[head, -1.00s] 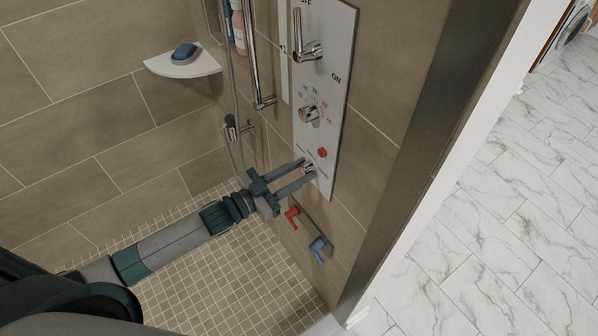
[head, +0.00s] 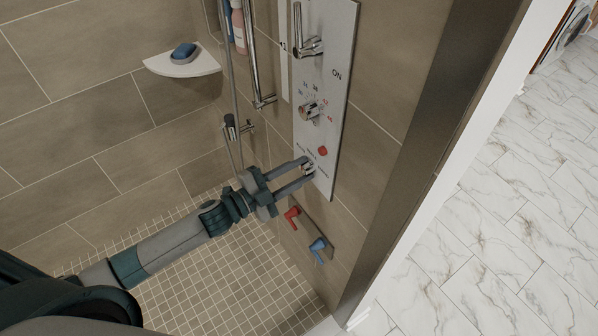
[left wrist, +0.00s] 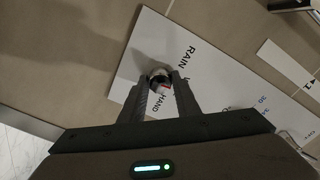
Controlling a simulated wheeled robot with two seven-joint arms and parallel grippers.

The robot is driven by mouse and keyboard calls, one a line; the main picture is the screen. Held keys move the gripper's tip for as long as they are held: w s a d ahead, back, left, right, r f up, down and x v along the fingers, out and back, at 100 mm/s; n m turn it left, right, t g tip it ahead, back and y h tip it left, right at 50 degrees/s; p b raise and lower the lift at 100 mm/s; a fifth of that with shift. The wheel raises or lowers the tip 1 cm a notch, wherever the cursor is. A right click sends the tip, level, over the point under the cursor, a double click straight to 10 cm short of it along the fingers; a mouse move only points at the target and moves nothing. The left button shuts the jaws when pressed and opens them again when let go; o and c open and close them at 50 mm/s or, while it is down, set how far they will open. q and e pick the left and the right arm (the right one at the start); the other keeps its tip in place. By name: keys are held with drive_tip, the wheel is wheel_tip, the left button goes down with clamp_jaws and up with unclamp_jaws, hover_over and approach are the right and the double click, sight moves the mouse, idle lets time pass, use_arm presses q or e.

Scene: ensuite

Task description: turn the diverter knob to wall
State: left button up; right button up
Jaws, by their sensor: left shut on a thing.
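The diverter knob (head: 309,168) is a small chrome knob near the bottom of the white shower panel (head: 337,88). My left gripper (head: 307,169) reaches it from the left, with one finger on each side, and is shut on it. In the left wrist view the knob (left wrist: 160,73) sits between the fingertips, with a small red mark on it. The labels RAIN and HAND show on the panel around it; a label between them is mostly covered by a finger. My right gripper is not in view.
Red (head: 291,217) and blue (head: 317,249) valve handles stick out just below. A corner shelf (head: 183,63) holds a blue soap (head: 183,51).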

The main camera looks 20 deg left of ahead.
use_arm(q)
drive_tip(key=shift+m, duration=0.6)
drive_tip(key=o, duration=1)
drive_tip(key=shift+o, duration=0.2)
drive_tip(key=shift+s+a, duration=0.1)
drive_tip(key=shift+s+a+f+b, duration=0.15)
drive_tip(key=shift+s+a+b, duration=0.25)
drive_tip(key=shift+s, duration=0.1)
drive_tip(key=b+v, duration=0.5)
drive_tip(key=v, duration=1)
drive_tip(key=shift+s+a, duration=0.25)
drive_tip(key=shift+s, duration=0.05)
